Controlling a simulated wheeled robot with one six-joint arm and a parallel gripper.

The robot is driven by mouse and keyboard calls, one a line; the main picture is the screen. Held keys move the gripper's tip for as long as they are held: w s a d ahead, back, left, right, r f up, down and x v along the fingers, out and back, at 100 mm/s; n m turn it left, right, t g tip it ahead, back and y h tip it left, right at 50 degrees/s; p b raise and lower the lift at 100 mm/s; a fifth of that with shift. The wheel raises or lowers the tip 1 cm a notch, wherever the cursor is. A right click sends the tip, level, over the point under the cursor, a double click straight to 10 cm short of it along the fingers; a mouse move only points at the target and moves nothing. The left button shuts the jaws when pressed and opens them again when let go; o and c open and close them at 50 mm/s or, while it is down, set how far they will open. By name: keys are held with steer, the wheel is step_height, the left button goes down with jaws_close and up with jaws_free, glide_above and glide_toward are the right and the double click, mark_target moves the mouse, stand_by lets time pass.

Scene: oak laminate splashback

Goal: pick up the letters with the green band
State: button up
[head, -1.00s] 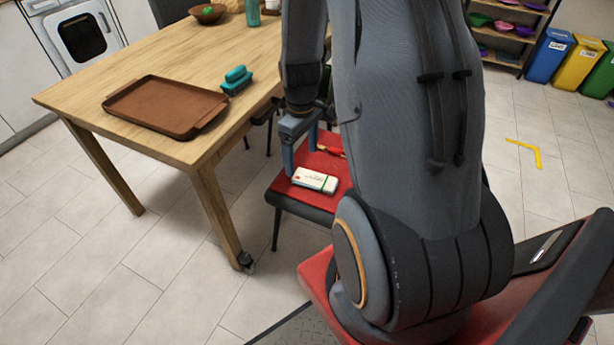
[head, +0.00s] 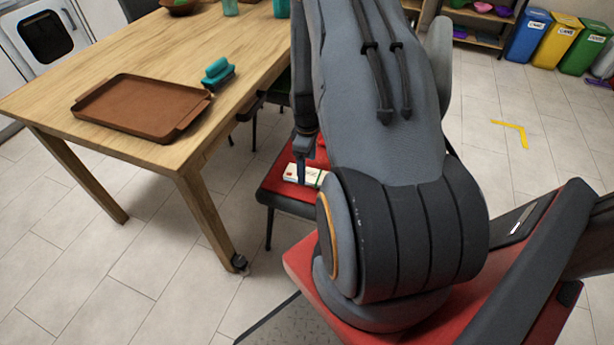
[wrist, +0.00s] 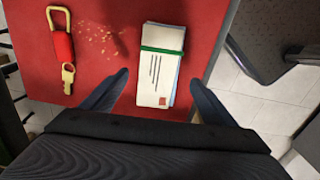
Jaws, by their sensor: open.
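The letters (wrist: 158,70) are a white stack with a green band around it and a red stamp mark. They lie flat on the red seat of a chair (wrist: 100,20). In the head view the letters (head: 303,174) are partly hidden by my arm. My gripper (wrist: 160,88) is open in the wrist view, with one finger on each side of the near end of the stack. No contact shows, and I cannot tell the height of the fingertips above the seat. In the head view my gripper (head: 300,165) is over the seat, mostly hidden behind its own arm.
A key on a red fob with a brass carabiner (wrist: 63,48) lies left of the letters, with crumbs (wrist: 105,38) between. A wooden table (head: 170,60) stands left of the chair, bearing a brown tray (head: 135,105) and a teal item (head: 217,72). Floor is clear in front.

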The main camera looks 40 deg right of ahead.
mark_target(307, 174)
steer(key=shift+d+f, duration=0.1)
steer(key=shift+f, duration=1.7)
steer(key=shift+c, duration=0.5)
steer(key=c, duration=1.1)
steer(key=shift+o, duration=0.2)
steer(key=shift+r, duration=0.2)
